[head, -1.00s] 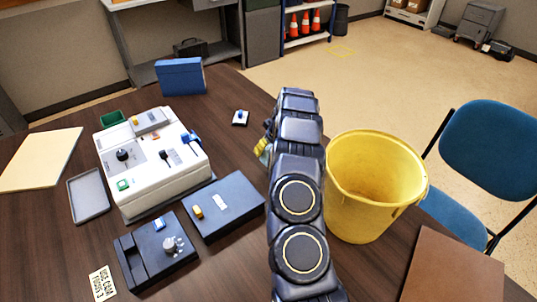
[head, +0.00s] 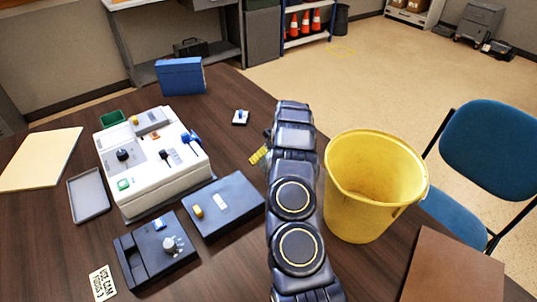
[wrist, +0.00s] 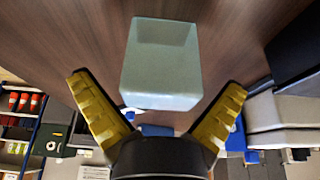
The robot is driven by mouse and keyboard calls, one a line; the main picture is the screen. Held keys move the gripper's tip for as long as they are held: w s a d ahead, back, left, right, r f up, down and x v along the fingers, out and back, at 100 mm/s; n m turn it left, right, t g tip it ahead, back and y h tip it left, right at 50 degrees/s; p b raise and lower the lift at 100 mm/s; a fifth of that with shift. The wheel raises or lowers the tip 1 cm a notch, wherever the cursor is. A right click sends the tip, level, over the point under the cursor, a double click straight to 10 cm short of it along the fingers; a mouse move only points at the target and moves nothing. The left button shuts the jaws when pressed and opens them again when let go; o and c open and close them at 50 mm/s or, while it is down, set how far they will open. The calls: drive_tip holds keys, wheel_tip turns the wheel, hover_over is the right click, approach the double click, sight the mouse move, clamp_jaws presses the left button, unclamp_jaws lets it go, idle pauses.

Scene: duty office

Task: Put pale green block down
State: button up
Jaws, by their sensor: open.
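The pale green block (wrist: 160,62) is in the wrist view, against the dark wood tabletop (wrist: 75,40), and seems to rest on it. My gripper (wrist: 158,82) is open, with its yellow fingers apart on either side of the block's near end. Gaps show between both fingers and the block, so neither touches it. In the head view, one yellow finger of my gripper (head: 259,155) shows left of my arm. The block is hidden behind my arm there.
A yellow bucket (head: 370,205) stands close to the right of my arm. A dark blue box (head: 228,207) and a white device (head: 150,165) are to the left. A small white piece with a blue knob (head: 240,117) lies beyond. Brown board (head: 455,270) at front right.

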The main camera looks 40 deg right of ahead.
drive_tip(key=shift+r, duration=0.15)
drive_tip(key=v, duration=1.2)
drive_tip(key=s+a+r+n+g+y, duration=0.1)
drive_tip(key=s+a+r, duration=0.35)
drive_tip(key=a, duration=0.35)
drive_tip(key=s+a+r+g, duration=0.1)
drive_tip(key=s+a+r, duration=0.3)
drive_tip(key=a, duration=0.5)
drive_tip(key=s+a+r+n+g+y, duration=0.1)
drive_tip(key=s+a+r, duration=0.2)
drive_tip(key=a+r, duration=0.35)
drive_tip(key=s+a+m+g+h, duration=0.1)
drive_tip(key=s+a, duration=0.2)
drive_tip(key=s, duration=0.9)
drive_tip(key=s+a+m+g+h, duration=0.1)
drive_tip(key=s+a, duration=0.3)
drive_tip(key=s, duration=0.8)
drive_tip(key=shift+s+a+r+g, duration=0.25)
drive_tip(key=shift+r+g, duration=0.05)
drive_tip(key=shift+g, duration=0.2)
